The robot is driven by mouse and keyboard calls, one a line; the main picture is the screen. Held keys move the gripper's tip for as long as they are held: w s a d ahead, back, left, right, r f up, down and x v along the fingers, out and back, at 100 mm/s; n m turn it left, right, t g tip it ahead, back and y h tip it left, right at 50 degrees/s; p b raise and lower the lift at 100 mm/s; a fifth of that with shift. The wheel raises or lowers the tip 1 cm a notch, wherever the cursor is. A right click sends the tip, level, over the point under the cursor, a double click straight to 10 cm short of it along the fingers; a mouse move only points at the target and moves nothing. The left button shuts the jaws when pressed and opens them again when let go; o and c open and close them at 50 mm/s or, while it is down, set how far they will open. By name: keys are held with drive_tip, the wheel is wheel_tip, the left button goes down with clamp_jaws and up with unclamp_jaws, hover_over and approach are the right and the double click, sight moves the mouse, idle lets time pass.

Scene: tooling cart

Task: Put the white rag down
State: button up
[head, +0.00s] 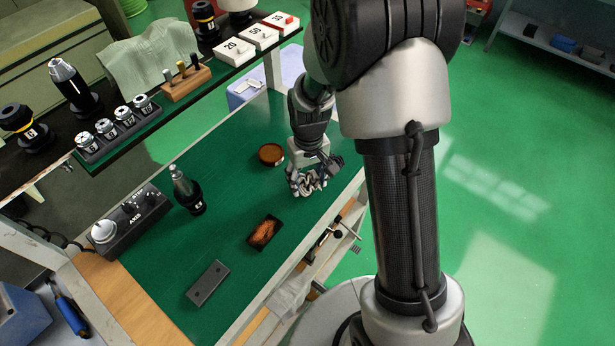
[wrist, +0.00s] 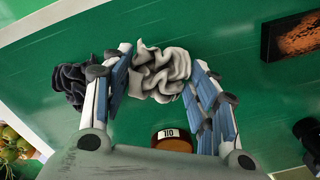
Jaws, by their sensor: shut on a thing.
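The white rag (head: 308,184) is a crumpled bundle over the green mat of the cart top (head: 225,250), near its right edge. My gripper (head: 310,172) points down and is shut on the rag. In the wrist view, the rag (wrist: 160,75) sits between the two blue-grey fingers (wrist: 161,62), bulging past their tips. The rag is at or just above the mat; I cannot tell whether it touches. A dark crumpled rag (wrist: 72,82) lies close beside the left finger in the wrist view.
A round tin (head: 271,154), marked OIL in the wrist view (wrist: 172,140), stands near my gripper. A dark tray with a brown-orange inside (head: 264,232), a grey block (head: 208,283), a black tool holder (head: 187,192) and a control box (head: 130,215) are on the mat. A raised shelf runs behind.

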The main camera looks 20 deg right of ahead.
drive_tip(key=shift+f+b, duration=0.45)
drive_tip(key=shift+f, duration=0.15)
idle(0.7)
drive_tip(key=o, duration=1.2)
drive_tip(key=shift+c, duration=0.2)
drive_tip(key=shift+r, duration=0.15)
wheel_tip(320, 180, up, 12)
drive_tip(key=shift+d, duration=0.1)
drive_tip(key=s+r+t, duration=0.2)
drive_tip(key=s+r, duration=0.6)
drive_tip(key=r, duration=0.2)
drive_tip(key=s+r+m+t, duration=0.1)
drive_tip(key=s+r+t, duration=0.1)
drive_tip(key=s, duration=1.1)
drive_tip(key=shift+s+r+t, duration=0.2)
drive_tip(key=shift+r+t, duration=0.1)
drive_tip(key=shift+r, duration=0.35)
